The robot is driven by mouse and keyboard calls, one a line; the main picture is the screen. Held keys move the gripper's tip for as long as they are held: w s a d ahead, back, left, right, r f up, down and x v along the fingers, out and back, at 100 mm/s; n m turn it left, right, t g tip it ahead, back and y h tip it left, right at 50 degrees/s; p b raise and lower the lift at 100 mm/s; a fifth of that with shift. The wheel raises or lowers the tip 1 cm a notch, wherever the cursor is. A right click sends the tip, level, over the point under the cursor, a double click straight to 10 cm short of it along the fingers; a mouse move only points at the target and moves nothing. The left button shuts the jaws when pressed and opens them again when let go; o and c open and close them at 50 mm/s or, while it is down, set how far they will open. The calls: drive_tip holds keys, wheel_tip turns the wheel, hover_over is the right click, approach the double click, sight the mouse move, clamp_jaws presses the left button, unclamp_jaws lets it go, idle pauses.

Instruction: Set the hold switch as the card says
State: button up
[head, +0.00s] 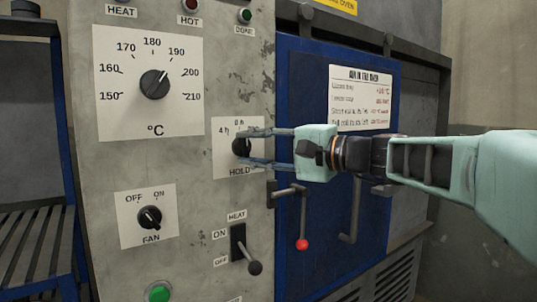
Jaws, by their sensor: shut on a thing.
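The hold switch (238,146) is a black knob on a white plate (226,162) marked HOLD. Labels that look like 4 h and 8 h show at its left and top; the right part of the plate is behind the fingers. My gripper (246,148) reaches in from the right and is shut on the knob, one finger above and one below. Which way the knob's pointer faces cannot be made out. The card (360,98) is a white sheet on the blue oven door, with several lines and red values too small to read surely.
The grey panel also bears a temperature dial (154,84) pointing between 190 and 200, a fan switch (149,218), a heat lever (240,244) and a green button (158,293). A red-tipped handle (302,243) juts out below my gripper. A blue rack (36,230) stands left.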

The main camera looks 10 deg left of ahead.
drive_tip(key=shift+m, duration=0.3)
idle(0.4)
drive_tip(key=o, duration=1.2)
drive_tip(key=shift+d, duration=0.1)
drive_tip(key=v, duration=1.1)
drive_tip(key=shift+d, duration=0.4)
drive_tip(key=shift+s, duration=0.15)
